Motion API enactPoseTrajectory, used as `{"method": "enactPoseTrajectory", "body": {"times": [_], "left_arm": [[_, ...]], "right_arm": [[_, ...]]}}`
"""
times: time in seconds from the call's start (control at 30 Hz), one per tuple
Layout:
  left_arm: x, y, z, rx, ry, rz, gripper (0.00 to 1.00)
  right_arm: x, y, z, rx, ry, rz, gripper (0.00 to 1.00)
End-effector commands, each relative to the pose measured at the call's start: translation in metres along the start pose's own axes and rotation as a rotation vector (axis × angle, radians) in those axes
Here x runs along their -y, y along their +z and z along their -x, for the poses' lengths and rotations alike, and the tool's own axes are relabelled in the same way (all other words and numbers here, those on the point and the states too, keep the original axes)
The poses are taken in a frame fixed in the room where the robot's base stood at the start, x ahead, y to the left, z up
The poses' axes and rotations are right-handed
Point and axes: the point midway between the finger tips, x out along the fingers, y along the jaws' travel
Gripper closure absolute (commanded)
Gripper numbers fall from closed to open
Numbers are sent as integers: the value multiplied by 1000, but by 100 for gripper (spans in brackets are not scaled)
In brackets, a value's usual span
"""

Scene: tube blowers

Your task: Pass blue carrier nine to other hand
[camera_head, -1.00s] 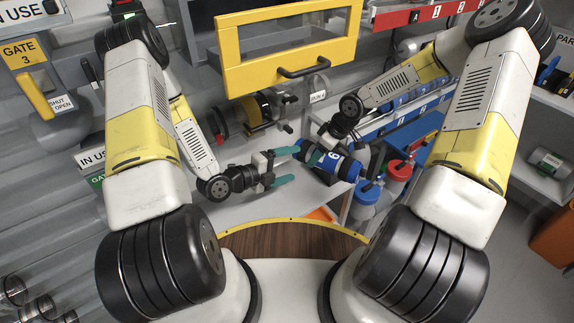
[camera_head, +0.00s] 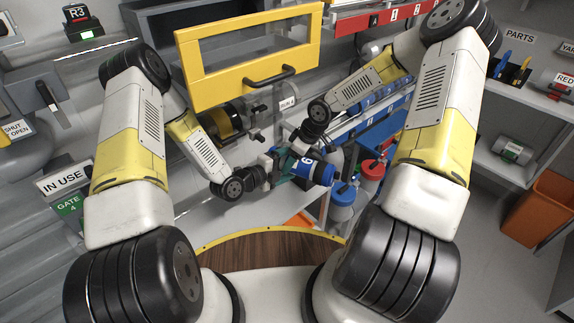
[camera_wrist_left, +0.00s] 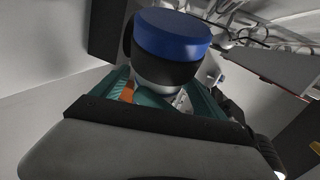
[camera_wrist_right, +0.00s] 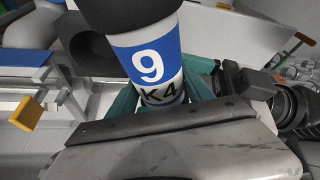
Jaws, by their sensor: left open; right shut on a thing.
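The blue carrier nine (camera_head: 316,170) is a cylinder with a blue band, dark ends and a white "9". My right gripper (camera_head: 300,150) is shut on it and holds it in the air in front of the machine. In the right wrist view the "9" and "K4" labels of the carrier (camera_wrist_right: 152,66) face the camera, between the teal fingers. My left gripper (camera_head: 277,172) is open at the carrier's left end. In the left wrist view the carrier's blue band and dark end (camera_wrist_left: 170,45) stand between the spread teal fingers; contact is unclear.
A yellow-framed window door (camera_head: 250,60) with a black handle is above the grippers. Blue-lidded (camera_head: 342,200) and red-lidded (camera_head: 370,180) containers stand just right of the carrier. A shelf (camera_head: 500,160) and an orange bin (camera_head: 540,208) are at the right.

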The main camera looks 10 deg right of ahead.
Motion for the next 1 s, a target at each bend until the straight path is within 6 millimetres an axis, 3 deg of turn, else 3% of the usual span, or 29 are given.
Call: {"method": "enactPoseTrajectory", "body": {"times": [0.07,0.47,0.5,0.6,1.0], "left_arm": [[0,0,0,0,0,0,17],[1,0,0,-1,-2,-1,93],[2,0,0,-1,-4,-1,95],[2,0,0,-2,-5,-2,95],[5,-1,-1,-2,-11,-3,95]], "right_arm": [[0,0,0,-1,1,0,94],[0,0,0,0,0,0,94],[0,0,0,1,0,0,37],[0,1,0,1,-1,0,17],[2,1,0,3,-5,0,15]]}}
